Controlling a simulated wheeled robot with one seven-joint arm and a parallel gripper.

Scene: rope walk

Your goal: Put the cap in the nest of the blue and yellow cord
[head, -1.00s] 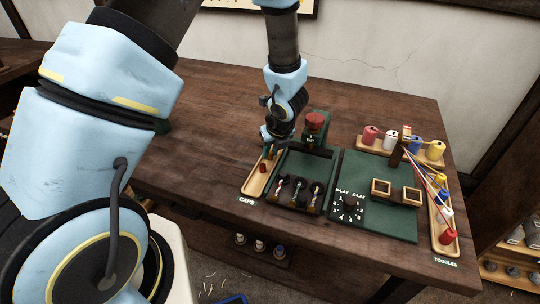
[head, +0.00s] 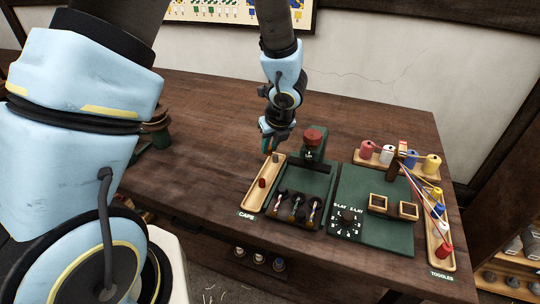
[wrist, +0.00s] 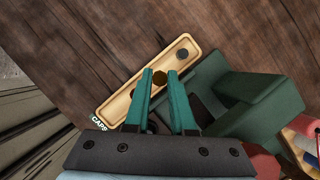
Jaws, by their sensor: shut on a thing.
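My gripper (head: 267,151) is above the back end of the caps tray (head: 252,201). A dark red cap (head: 262,183) lies in the tray, and a dark cap (wrist: 182,54) lies at the tray's far end. Three nests with dark tops and cords stand in a row at the front of the green board: left (head: 281,196), middle (head: 298,206) and right (head: 314,211). Their cord colours are too small to tell apart surely.
A post with a red top (head: 314,136) stands at the back of the green board. To the right are a green panel with a dial (head: 348,215), two wooden square frames, spools (head: 388,154) and a toggles tray (head: 434,256).

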